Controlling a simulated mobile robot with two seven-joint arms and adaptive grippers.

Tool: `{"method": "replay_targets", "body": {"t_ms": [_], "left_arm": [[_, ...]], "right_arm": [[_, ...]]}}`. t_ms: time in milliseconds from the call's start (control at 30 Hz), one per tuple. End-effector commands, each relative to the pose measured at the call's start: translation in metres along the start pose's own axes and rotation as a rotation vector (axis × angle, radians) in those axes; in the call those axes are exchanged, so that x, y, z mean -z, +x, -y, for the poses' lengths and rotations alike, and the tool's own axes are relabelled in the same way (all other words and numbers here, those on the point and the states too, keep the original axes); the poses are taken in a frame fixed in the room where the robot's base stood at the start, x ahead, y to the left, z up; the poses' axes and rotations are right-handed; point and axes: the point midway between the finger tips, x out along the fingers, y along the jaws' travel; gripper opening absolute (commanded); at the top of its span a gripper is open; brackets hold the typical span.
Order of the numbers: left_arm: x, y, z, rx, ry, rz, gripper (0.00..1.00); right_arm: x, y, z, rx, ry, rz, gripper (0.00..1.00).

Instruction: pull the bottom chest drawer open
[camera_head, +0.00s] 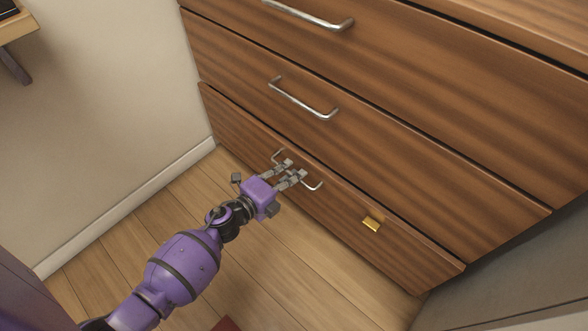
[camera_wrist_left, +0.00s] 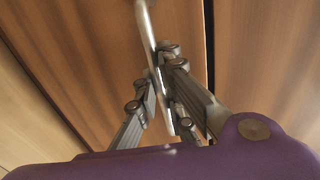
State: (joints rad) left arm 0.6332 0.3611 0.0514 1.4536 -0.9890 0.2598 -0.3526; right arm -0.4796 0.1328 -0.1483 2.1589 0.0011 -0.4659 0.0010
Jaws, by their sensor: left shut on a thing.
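The bottom chest drawer (camera_head: 335,208) is the lowest wooden front in the head view. Its top edge looks level with the front above, with only a narrow dark line between them. Its silver bar handle (camera_head: 314,186) lies across the drawer front. My left gripper (camera_head: 294,172) is shut on this handle, and its fingers hide the middle of the bar. In the left wrist view the handle (camera_wrist_left: 146,35) runs down between the two fingers (camera_wrist_left: 163,95). My right gripper is not in view.
Two more drawers with silver handles (camera_head: 303,98) (camera_head: 310,15) are above. A small gold piece (camera_head: 372,224) sits on the bottom drawer's front, to the right. A pale wall (camera_head: 100,95) with a white baseboard is at left. The wooden floor (camera_head: 290,275) before the drawer looks mostly clear.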

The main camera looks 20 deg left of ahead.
Motion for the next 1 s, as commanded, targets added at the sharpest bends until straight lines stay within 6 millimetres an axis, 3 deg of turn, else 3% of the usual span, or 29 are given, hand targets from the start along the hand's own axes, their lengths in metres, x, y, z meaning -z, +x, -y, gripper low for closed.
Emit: {"method": "replay_targets", "body": {"t_ms": [267,700,1000], "left_arm": [[-0.001,-0.063,-0.013,-0.005,-0.002,0.003,0.0],[-0.001,-0.181,-0.036,-0.004,-0.001,0.003,0.0],[0.0,-0.239,-0.048,-0.003,-0.001,0.002,0.0]], "right_arm": [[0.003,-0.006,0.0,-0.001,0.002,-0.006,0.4],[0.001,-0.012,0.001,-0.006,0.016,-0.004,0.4],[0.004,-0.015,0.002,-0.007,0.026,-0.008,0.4]]}}
